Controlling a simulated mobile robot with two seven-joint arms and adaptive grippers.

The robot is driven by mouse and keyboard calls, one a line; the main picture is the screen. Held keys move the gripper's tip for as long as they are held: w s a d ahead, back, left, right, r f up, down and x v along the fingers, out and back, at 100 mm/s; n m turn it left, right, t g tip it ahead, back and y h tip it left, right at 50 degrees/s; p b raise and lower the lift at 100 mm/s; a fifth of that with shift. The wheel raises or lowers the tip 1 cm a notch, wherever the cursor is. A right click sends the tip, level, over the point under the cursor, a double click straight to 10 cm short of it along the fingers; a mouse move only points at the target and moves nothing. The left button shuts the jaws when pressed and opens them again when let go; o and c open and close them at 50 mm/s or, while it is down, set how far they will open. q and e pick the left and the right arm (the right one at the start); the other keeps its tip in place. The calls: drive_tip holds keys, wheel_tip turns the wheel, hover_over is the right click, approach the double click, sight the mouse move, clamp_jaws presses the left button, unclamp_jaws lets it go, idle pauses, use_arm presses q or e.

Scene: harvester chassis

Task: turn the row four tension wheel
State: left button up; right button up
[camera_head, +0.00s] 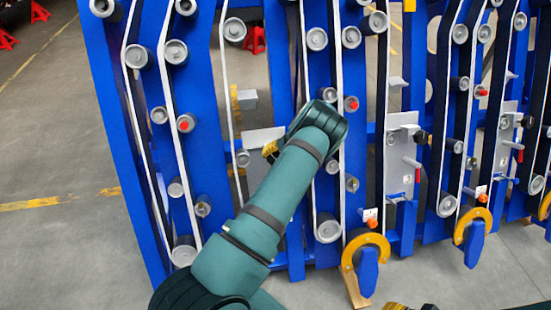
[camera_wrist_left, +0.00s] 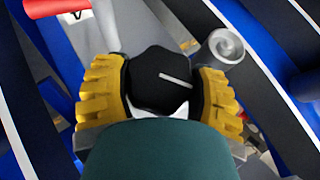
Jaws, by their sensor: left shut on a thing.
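The wheel in my grip is a black lobed knob with a white line (camera_wrist_left: 160,82), seen in the left wrist view. The white line slants slightly down to the right. My left gripper (camera_wrist_left: 158,95) has its two yellow ribbed fingers on either side of the knob, shut on it. In the head view, only a bit of a yellow finger of the left gripper (camera_head: 269,150) shows past my green arm. The knob is hidden there behind the gripper and arm. I cannot read a row number. A yellow and black tip at the bottom edge may be my right gripper (camera_head: 408,306).
Blue upright frames carry white-edged belts and grey rollers (camera_head: 328,229). Similar black knobs (camera_head: 421,136) sit on grey plates to the right. A grey roller (camera_wrist_left: 222,48) stands close to the right finger. Yellow-rimmed wheels (camera_head: 366,250) stand low at the front. Open floor (camera_head: 60,150) lies left.

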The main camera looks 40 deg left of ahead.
use_arm(q)
drive_tip(key=o, duration=1.2)
drive_tip(key=v, duration=1.2)
drive_tip(key=s+d+f+m+t+h, duration=0.3)
drive_tip(key=s+d+f+h, duration=0.2)
drive_tip(key=s+d+f, duration=0.8)
drive_tip(key=s+d+f+h, duration=0.1)
drive_tip(key=s+d, duration=0.2)
drive_tip(key=d, duration=0.3)
drive_tip(key=s+d+f+t+h, duration=0.1)
drive_tip(key=s+d, duration=0.2)
drive_tip(key=d, duration=0.3)
drive_tip(key=shift+d+m+t+h, duration=0.3)
drive_tip(key=shift+m, duration=0.1)
drive_tip(key=shift+m+t+h, duration=0.4)
drive_tip(key=shift+t+h, duration=0.3)
drive_tip(key=shift+t, duration=0.1)
drive_tip(key=s+d+r, duration=0.1)
drive_tip(key=s+d, duration=0.1)
drive_tip(key=s+d+r, duration=0.1)
drive_tip(key=s+d, duration=0.1)
drive_tip(key=s+d+r, duration=0.2)
drive_tip(key=shift+s+d, duration=0.4)
drive_tip(key=shift+c, duration=0.3)
